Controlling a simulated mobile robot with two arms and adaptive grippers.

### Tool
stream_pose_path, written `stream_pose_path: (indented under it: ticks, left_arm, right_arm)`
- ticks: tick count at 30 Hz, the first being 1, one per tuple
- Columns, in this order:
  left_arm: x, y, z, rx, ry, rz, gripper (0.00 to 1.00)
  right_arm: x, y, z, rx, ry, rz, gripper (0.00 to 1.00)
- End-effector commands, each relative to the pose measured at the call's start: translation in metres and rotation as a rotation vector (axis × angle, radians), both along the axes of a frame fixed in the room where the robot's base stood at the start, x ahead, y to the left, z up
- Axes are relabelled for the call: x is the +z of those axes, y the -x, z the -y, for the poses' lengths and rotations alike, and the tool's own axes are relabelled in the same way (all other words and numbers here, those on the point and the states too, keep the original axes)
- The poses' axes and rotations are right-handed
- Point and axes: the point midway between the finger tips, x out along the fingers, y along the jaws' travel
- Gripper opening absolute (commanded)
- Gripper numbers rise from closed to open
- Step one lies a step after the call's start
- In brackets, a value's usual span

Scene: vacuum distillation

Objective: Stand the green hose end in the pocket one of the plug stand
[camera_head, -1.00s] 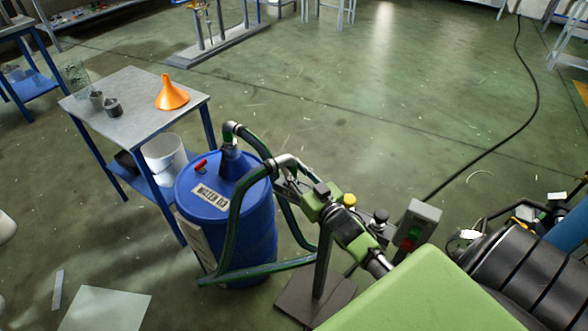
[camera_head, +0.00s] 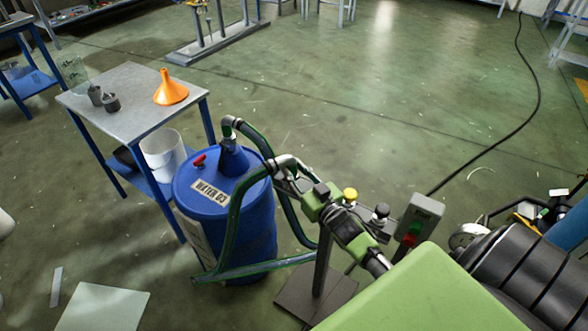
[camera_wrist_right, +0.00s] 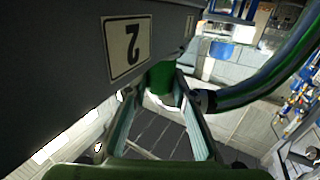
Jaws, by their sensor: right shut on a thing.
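My right gripper (camera_head: 283,180) is shut on the green hose end (camera_head: 284,161), by its grey metal elbow. The green hose (camera_head: 234,222) hangs from it in a loop beside the blue drum. In the right wrist view a green part (camera_wrist_right: 161,78) shows between the fingers, and the hose (camera_wrist_right: 262,85) runs off right. A dark grey block with an upside-down label "2" (camera_wrist_right: 126,47) is close to the fingers; it looks like the plug stand. In the head view the stand's post (camera_head: 322,262) and base plate (camera_head: 312,293) show; my right arm hides its top. Pocket one cannot be made out.
A blue drum (camera_head: 207,205) labelled "WATER 03" stands left of the stand, with another metal elbow (camera_head: 229,126) on top. A control box (camera_head: 418,222) and yellow knob (camera_head: 350,194) are close to my arm. A table (camera_head: 133,120) holds an orange funnel (camera_head: 170,88).

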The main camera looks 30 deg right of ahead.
Motion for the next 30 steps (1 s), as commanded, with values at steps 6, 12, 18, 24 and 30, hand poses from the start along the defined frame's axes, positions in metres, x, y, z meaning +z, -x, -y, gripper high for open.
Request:
stream_pose_path:
  ticks: [6,12,18,24,30]
  left_arm:
    - [-0.005,0.0,0.0,0.0,0.0,0.0,0.0]
    - [-0.006,0.0,0.0,0.0,0.0,0.0,0.0]
    - [-0.006,0.0,0.0,0.0,0.0,0.0,0.0]
    - [-0.006,0.001,-0.003,0.0,-0.003,-0.001,0.0]
    - [-0.006,0.001,-0.001,0.0,-0.001,-0.001,0.0]
  right_arm:
    - [-0.004,-0.001,0.0,0.001,0.0,0.005,0.0]
    - [-0.006,-0.001,0.0,0.001,0.0,0.004,0.43]
    - [-0.007,0.0,0.0,0.0,0.0,0.002,0.43]
    - [-0.009,0.005,0.0,0.0,-0.001,-0.003,0.43]
    - [-0.009,0.035,-0.002,0.0,-0.001,-0.004,0.43]
